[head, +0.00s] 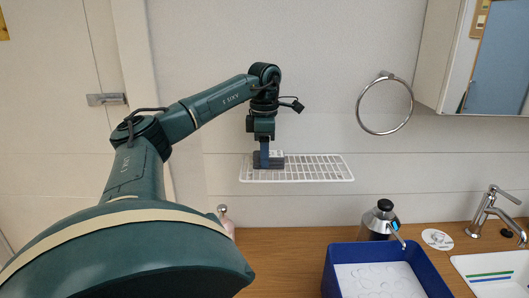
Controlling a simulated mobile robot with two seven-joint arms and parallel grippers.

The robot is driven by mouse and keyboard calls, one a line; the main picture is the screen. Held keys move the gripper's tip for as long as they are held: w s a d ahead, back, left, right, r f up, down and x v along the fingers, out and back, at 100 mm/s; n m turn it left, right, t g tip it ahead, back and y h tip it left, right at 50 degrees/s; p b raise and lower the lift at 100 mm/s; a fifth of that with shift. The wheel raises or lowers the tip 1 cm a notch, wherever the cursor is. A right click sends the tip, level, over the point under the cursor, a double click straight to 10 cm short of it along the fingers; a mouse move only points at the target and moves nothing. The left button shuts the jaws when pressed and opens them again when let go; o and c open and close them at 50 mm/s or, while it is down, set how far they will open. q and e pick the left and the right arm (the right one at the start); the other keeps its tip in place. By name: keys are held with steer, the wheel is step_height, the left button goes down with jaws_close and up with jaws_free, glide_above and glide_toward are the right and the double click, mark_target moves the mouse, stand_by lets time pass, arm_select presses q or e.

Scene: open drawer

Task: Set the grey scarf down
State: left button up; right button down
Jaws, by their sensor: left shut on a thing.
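My left gripper (264,152) points down over the white wire shelf (325,168) on the wall. It is shut on the grey scarf (276,163), a small dark grey folded bundle between and around the fingertips. The scarf is at the height of the shelf's wires; I cannot tell whether it rests on them or hangs just above. The fingers hide part of the scarf. My right gripper is not in view.
A towel ring (411,104) hangs right of the shelf. Below are a wooden counter (285,262), a blue tray (336,268), a silver dispenser bottle (376,222) and a sink with a tap (483,212). A mirror cabinet (450,55) is upper right. The shelf's right part is bare.

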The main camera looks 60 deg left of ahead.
arm_select(q)
steer(key=shift+f, duration=0.15)
steer(key=o, duration=1)
steer(key=shift+w+r, duration=0.1)
steer(key=shift+r, duration=6.1)
